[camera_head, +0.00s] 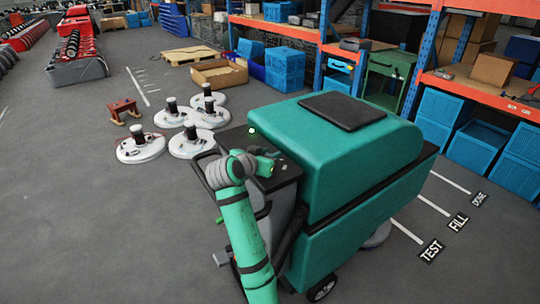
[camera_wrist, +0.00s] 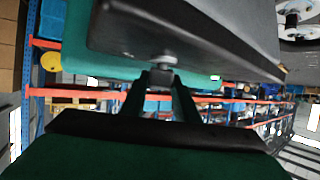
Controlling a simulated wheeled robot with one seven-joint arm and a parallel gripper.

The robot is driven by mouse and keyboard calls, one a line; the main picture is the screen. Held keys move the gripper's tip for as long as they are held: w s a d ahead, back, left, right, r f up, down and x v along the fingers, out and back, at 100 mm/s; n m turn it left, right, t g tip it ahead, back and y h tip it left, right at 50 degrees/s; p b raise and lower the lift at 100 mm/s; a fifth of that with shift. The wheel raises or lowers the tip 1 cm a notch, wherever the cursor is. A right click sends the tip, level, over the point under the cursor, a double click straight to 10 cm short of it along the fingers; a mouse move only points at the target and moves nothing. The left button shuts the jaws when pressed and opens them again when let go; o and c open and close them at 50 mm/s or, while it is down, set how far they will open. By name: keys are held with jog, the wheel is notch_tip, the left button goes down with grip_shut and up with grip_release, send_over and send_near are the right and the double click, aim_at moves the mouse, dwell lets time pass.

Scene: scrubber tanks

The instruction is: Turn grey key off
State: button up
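The green scrubber machine (camera_head: 345,150) stands right of centre in the head view, with a dark control console at its left end. The grey key (camera_wrist: 164,61) sticks out from the black console (camera_wrist: 190,25) in the wrist view. My gripper (camera_wrist: 161,78) has its fingers converging on the key, and they look shut on its grip. In the head view my gripper (camera_head: 264,164) is at the console's edge; my wrist hides the key there. The key's turn angle cannot be told. A small green light (camera_head: 252,130) glows on the console.
Several round white scrubber heads (camera_head: 190,142) and a small red-brown stand (camera_head: 124,110) lie on the floor to the left. Shelves (camera_head: 480,90) with blue crates (camera_head: 476,145) stand behind and to the right. The grey floor (camera_head: 80,230) at front left is clear.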

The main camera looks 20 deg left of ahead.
jog(key=c, duration=0.3)
jog(key=n+y, duration=0.6)
jog(key=y, duration=0.1)
jog(key=shift+d+n+g+y, duration=0.15)
jog(key=shift+n+g+y, duration=0.15)
jog(key=shift+g, duration=0.1)
jog(key=n+g+y, duration=0.2)
jog(key=n+y, duration=0.1)
jog(key=shift+n+g+y, duration=0.3)
jog(key=shift+n, duration=0.1)
jog(key=shift+n+g+y, duration=0.6)
jog(key=shift+n, duration=0.1)
jog(key=shift+g, duration=0.3)
jog(key=o, duration=1)
jog(key=shift+o, duration=0.2)
